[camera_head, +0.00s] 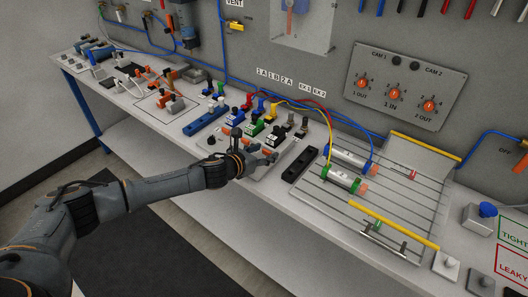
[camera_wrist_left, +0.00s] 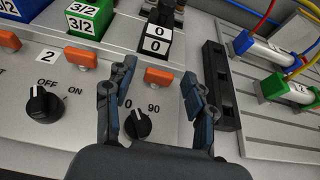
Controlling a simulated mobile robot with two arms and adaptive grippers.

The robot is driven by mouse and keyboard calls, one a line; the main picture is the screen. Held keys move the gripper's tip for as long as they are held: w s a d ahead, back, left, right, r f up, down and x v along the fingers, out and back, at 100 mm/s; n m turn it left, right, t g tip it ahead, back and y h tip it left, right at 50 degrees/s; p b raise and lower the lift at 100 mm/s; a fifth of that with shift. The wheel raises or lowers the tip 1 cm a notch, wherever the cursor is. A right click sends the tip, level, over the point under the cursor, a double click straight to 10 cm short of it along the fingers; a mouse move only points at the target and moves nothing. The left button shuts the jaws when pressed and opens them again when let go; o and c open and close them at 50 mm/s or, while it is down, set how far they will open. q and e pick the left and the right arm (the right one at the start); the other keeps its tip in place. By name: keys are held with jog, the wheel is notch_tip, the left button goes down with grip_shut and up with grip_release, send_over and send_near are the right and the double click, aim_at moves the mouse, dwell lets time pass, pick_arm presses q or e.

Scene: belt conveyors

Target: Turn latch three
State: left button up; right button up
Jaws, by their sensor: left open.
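A black dial knob (camera_wrist_left: 138,123) marked 0 and 90 sits on the grey panel in the left wrist view. Its pointer is toward the 0 side. To its left is another black knob (camera_wrist_left: 42,103), with a 2 and OFF/ON printed by it. I see no legible 3 by the 0/90 knob, so I cannot tell for sure that it is latch three. My left gripper (camera_head: 255,149) is open over this panel; its fingers (camera_wrist_left: 160,85) are on either side of the 0/90 knob with nothing held. The head view hides the knob behind my gripper. My right gripper is not in view.
An orange block (camera_wrist_left: 158,77) sits just behind the 0/90 knob. Green (camera_wrist_left: 90,22) and black valves stand behind it. A black slotted bar (camera_wrist_left: 220,85) is to the right, then a slotted plate (camera_head: 400,200) with cylinders and hoses. A blue slotted bar (camera_head: 205,119) is left.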

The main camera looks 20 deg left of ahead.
pick_arm(q)
jog(key=shift+w+d+f, duration=0.1)
jog(key=shift+w, duration=0.15)
grip_shut()
jog(key=shift+s+d+n+y+p, duration=0.15)
jog(key=shift+n+y+p, duration=0.15)
jog(key=shift+n+y, duration=0.25)
jog(key=shift+n+t+y+p, duration=0.4)
jog(key=shift+n+y+p, duration=0.1)
jog(key=shift+n+y, duration=0.55)
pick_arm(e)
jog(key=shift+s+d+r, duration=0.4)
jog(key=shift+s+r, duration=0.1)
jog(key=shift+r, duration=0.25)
pick_arm(q)
grip_release()
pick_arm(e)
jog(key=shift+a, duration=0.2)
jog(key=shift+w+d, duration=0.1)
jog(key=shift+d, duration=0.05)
